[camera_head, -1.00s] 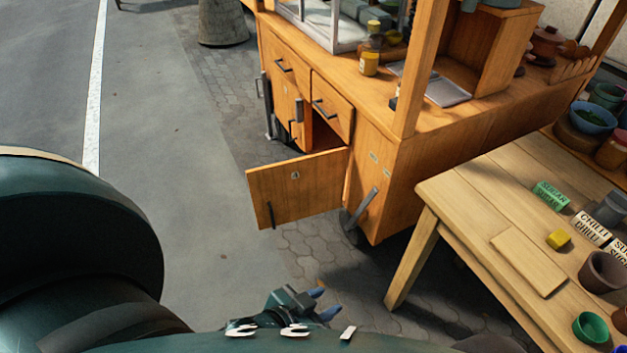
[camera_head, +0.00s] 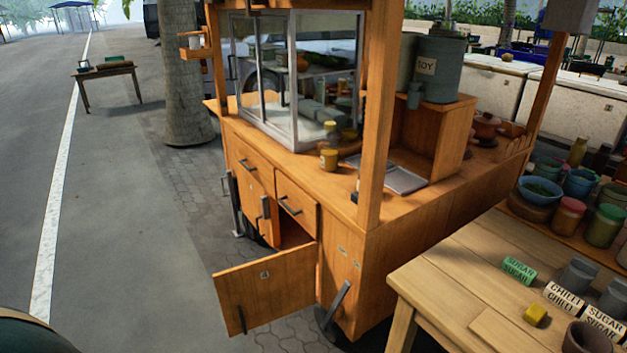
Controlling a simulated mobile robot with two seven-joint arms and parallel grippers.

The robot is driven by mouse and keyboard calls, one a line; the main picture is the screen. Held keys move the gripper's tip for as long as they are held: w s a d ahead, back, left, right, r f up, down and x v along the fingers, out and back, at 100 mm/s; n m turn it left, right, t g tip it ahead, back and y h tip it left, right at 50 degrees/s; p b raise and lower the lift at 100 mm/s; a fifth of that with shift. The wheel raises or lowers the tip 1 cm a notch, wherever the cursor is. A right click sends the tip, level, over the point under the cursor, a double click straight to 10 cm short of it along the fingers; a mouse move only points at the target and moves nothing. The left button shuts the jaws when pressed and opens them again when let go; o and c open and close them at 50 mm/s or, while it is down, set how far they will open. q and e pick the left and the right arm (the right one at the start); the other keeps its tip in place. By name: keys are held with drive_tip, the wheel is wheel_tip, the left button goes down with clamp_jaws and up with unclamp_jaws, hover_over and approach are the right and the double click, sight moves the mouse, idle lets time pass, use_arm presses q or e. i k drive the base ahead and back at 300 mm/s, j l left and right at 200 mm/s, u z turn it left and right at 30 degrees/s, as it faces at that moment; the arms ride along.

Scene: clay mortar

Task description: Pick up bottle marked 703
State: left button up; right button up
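No bottle with a readable 703 mark shows. Neither of my grippers is in view; only a dark curved piece of my own body shows at the bottom left corner.
A glass case (camera_head: 300,85) and a SOY container (camera_head: 434,68) stand on the cart. A tree trunk (camera_head: 186,75) is behind.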

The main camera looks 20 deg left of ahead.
sight(329, 140)
drive_tip(key=z, duration=0.3)
drive_tip(key=j+z, duration=0.8)
drive_tip(key=j, duration=0.15)
drive_tip(key=j+z, duration=0.2)
drive_tip(key=j, duration=0.9)
drive_tip(key=k, duration=0.05)
